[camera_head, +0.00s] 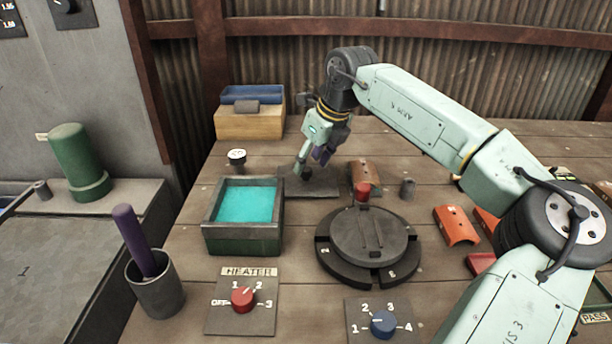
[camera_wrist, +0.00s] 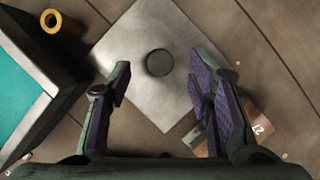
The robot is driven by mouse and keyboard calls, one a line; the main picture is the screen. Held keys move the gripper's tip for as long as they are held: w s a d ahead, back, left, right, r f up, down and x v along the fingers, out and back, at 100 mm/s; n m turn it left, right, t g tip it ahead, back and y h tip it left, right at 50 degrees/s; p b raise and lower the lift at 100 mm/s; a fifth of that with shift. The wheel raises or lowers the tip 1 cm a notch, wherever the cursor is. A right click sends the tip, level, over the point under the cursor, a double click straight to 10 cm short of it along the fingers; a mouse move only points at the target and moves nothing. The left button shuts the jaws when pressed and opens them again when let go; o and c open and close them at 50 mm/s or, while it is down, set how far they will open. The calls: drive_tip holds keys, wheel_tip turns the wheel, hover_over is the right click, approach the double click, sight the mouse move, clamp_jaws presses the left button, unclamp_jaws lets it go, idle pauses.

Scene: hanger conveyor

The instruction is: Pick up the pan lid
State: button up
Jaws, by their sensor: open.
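The pan lid (camera_head: 322,186) is a flat grey square plate on the wooden table, just behind and right of the teal-filled pan (camera_head: 217,236). In the wrist view the lid (camera_wrist: 130,50) lies turned like a diamond, with a round dark knob (camera_wrist: 160,62) at its middle. My gripper (camera_head: 311,164) is over the lid, pointing down. In the wrist view its purple-padded fingers (camera_wrist: 158,85) are spread apart, with the knob between their lines and a little beyond the tips. Nothing is held. The gripper hides part of the lid in the head view.
A curved brown piece (camera_head: 365,174) lies close to the right of the lid. A round dark turntable (camera_head: 340,268) with a red knob stands in front. A small white-topped dial (camera_head: 237,156) and a wooden box (camera_head: 250,124) are behind left.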

sight(306, 176)
drive_tip(key=shift+x, duration=1.35)
drive_tip(key=shift+c, duration=0.4)
clamp_jaws()
